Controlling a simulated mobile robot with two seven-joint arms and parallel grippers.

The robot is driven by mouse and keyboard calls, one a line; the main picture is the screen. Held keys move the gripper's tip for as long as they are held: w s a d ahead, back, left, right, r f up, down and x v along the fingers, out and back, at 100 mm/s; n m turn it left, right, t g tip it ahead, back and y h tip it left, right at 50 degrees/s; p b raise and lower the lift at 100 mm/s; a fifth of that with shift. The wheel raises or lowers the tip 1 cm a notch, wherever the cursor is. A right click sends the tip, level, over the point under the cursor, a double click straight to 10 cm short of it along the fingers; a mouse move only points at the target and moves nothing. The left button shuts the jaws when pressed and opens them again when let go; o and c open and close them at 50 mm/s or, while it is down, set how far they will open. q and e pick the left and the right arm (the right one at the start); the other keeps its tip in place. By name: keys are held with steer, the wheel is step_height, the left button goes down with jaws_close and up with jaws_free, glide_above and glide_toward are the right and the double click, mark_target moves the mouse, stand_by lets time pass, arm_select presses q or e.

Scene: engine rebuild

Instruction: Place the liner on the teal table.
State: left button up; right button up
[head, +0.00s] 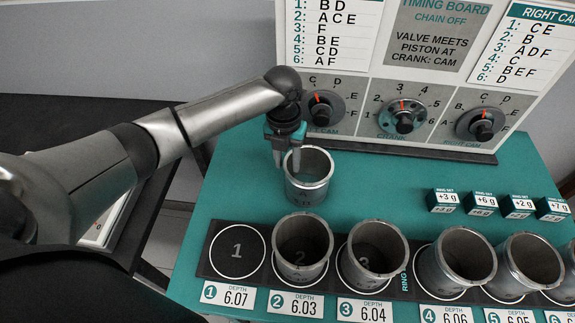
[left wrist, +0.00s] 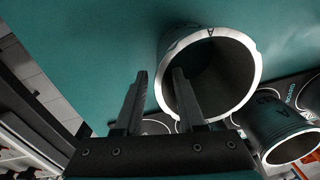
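A grey metal cylinder liner (head: 307,188) stands upright on the teal table (head: 240,180), behind the row of numbered liner spots. My left gripper (head: 286,158) is at the left side of its rim, pointing down. In the left wrist view the two fingers (left wrist: 160,78) are apart, with the wall of the liner (left wrist: 251,84) between them. One finger reaches over the liner's opening and the other is outside it. I see a gap beside the wall, so the fingers do not look closed on it. My right gripper is not in view.
A black strip holds numbered spots; spot 1 (head: 237,250) is empty. Liners stand at spot 2 (head: 301,262), spot 3 (head: 372,262) and farther right. Small ring-set boxes (head: 481,203) sit at the right. The timing board (head: 400,110) with knobs stands behind.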

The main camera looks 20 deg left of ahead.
arm_select(q)
steer(key=r, duration=0.9)
steer(key=shift+a+r+p, duration=0.1)
steer(key=shift+a+p, duration=0.1)
steer(key=shift+p, duration=0.15)
